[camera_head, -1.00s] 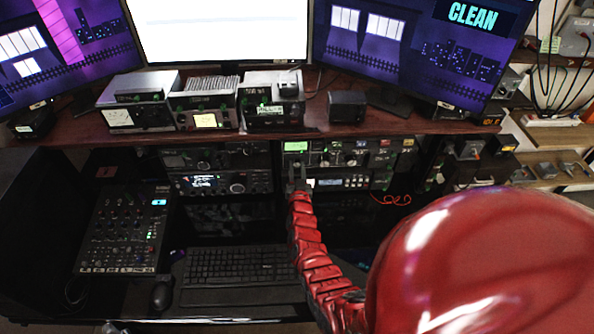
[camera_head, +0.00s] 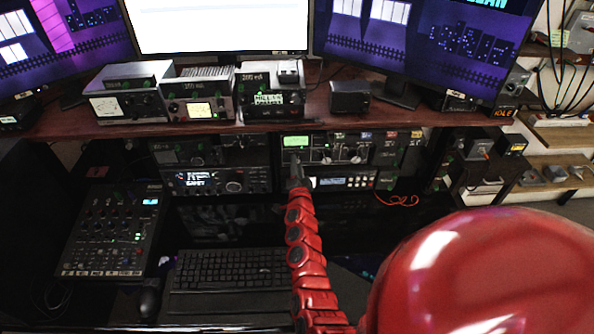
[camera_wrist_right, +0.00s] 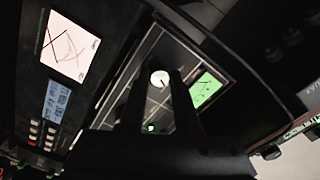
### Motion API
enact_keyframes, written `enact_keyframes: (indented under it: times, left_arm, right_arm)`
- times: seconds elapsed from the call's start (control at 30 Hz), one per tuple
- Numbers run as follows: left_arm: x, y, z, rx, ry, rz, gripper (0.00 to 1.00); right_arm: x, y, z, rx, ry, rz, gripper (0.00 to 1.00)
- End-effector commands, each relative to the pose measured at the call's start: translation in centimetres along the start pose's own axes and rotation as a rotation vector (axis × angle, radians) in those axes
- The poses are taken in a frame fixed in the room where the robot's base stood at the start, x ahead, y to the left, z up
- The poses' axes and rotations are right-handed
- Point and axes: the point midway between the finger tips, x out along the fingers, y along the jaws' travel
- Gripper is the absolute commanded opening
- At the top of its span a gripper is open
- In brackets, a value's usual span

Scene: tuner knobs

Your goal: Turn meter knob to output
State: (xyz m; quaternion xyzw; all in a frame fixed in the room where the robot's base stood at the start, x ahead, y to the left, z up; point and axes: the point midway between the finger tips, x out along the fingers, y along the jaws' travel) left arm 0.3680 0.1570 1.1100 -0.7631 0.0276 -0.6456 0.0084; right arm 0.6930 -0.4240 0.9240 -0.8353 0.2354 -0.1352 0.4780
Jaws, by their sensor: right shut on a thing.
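The tuner (camera_head: 343,149) is a dark unit with a lit green display (camera_head: 296,141) and a row of knobs, under the wooden shelf. Its green display also shows in the right wrist view (camera_wrist_right: 204,88). My right gripper (camera_head: 296,168) reaches the left part of the tuner's front, just below the display. In the right wrist view, a round white-faced knob (camera_wrist_right: 159,78) with a dark pointer mark sits between the fingertips of my right gripper (camera_wrist_right: 160,86), which is shut on it. The knob's label is not readable. My left gripper is not in view.
A wooden shelf (camera_head: 420,117) with several small devices runs above the tuner. Another radio (camera_head: 217,181) stands to its left. A keyboard (camera_head: 230,270), mouse (camera_head: 150,302) and mixer (camera_head: 113,230) lie in front. An orange cable (camera_head: 397,201) hangs at the right.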

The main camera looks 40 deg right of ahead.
Motion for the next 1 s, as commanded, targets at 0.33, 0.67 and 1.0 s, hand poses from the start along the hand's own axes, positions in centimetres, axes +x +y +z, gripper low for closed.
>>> enact_keyframes:
  times: [0.33, 0.67, 1.0]
  left_arm:
    - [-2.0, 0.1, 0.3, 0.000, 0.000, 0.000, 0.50]
    - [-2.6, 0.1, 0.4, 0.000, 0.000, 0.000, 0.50]
    - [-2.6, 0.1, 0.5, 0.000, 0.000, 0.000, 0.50]
  right_arm:
    - [-0.1, 0.3, 0.2, 0.249, -0.001, 0.003, 0.00]
    - [0.0, 0.1, 0.2, 0.357, -0.002, 0.002, 0.00]
    - [0.0, 0.0, 0.1, 0.374, -0.002, 0.001, 0.00]
